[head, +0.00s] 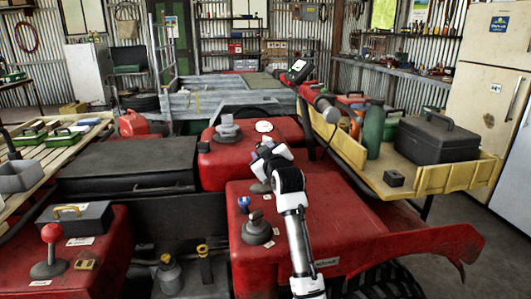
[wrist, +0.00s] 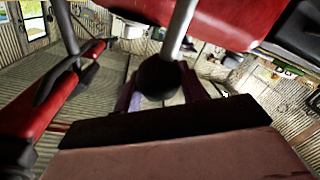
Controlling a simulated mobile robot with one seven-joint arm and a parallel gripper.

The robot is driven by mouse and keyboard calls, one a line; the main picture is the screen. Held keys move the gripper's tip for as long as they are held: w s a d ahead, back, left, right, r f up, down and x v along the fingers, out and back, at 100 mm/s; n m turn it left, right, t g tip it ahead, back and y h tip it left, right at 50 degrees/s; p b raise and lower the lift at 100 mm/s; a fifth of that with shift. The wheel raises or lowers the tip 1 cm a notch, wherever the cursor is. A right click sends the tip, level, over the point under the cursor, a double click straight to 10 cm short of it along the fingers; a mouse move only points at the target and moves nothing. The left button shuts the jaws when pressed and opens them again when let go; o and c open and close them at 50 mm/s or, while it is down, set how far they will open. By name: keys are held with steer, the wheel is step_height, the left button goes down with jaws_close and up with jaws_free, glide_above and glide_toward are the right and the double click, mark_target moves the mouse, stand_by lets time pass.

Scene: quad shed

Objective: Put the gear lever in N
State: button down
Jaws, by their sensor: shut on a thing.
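My gripper (head: 268,158) is over the red bodywork in the middle of the head view. In the wrist view, a dark round knob (wrist: 160,76) on a metal rod sits between the fingers of my gripper (wrist: 162,92), which is shut on it. A grey lever base (head: 260,187) shows just below my gripper in the head view; the knob is hidden there. I cannot read any gear marks, so the lever's position is unclear. Other levers stand apart: a red-knobbed lever (head: 50,250) at the left and a blue-knobbed lever (head: 244,204) nearer me.
A dark knob on a grey base (head: 257,231) stands close to my arm. Another grey-based control (head: 227,130) is behind my gripper. A yellow trailer (head: 445,186) with a dark toolbox (head: 437,139) is at the right. A dark box (head: 130,163) lies at the left.

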steer(key=shift+f, duration=0.1)
steer(key=c, duration=0.8)
jaws_free()
steer(key=shift+c, duration=0.2)
steer(key=shift+s, duration=0.15)
steer(key=b+v, duration=0.2)
steer(key=v, duration=1.1)
steer(key=shift+s, duration=0.3)
steer(key=shift+d, duration=0.15)
